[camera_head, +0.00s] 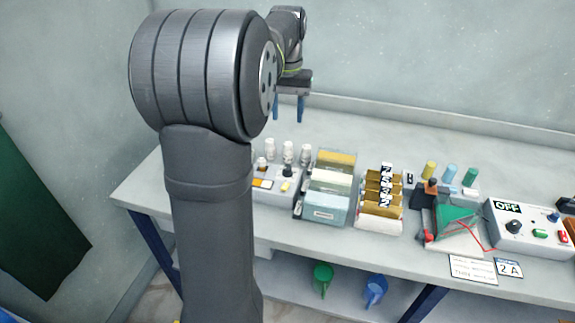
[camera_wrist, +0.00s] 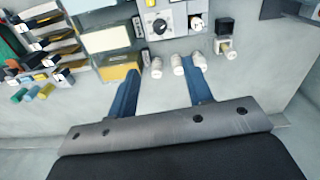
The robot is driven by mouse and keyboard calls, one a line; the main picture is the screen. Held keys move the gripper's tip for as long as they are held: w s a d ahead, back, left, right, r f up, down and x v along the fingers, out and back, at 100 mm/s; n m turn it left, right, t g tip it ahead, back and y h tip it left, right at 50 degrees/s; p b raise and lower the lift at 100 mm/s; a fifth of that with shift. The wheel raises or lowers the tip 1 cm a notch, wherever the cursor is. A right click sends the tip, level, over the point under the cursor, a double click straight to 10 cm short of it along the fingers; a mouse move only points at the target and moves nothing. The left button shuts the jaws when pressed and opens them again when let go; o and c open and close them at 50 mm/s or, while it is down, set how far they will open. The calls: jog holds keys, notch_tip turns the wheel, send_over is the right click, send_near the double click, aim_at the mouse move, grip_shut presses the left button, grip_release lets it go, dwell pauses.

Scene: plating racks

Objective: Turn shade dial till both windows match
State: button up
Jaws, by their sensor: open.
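The pale control box (camera_head: 276,197) stands on the bench in the head view, its left part hidden behind my arm. Small yellow and white patches (camera_head: 263,183) show on its top; I cannot tell whether the windows match. In the wrist view the box carries a round black dial (camera_wrist: 159,26) with a light mark, at the top of the picture. My gripper (camera_head: 288,108) is open and empty, fingers pointing down, above the bench's back part. In the wrist view its blue fingers (camera_wrist: 160,88) are apart, short of the dial.
Several white-capped bottles (camera_head: 288,152) stand behind the box. Further right is a switch box (camera_head: 518,238) marked OFF. The bench's back strip is clear.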

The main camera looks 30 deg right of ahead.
jog(key=n, duration=0.8)
send_near(288, 168)
notch_tip(288, 168, down, 9)
jog(key=shift+w+f, duration=0.1)
jog(key=shift+c, duration=0.5)
jog(key=c, duration=0.9)
